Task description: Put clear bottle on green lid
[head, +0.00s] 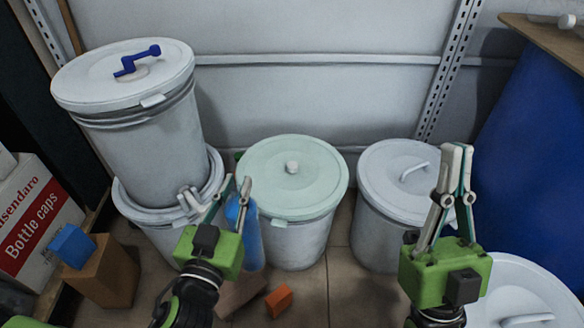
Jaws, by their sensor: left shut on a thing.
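A bluish bottle (249,238) stands upright in front of the middle drum; it is the only bottle I see. My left gripper (236,184) is at its upper part and shut on it; the fingers and wrist hide some of the bottle. The pale green lid (270,163) with a round white knob covers the middle drum, just behind and to the right of the bottle. The lid's top is bare apart from the knob. My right gripper (460,150) points up in front of the right white-lidded drum, away from the bottle; its finger gap is unclear from this angle.
Two stacked drums (150,135) stand at the left, the upper lid carrying a blue crank (135,62). A white-lidded drum (385,185) is at the right. A cardboard box (35,220), a brown block with a blue block (72,245), and an orange block (279,300) are low down.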

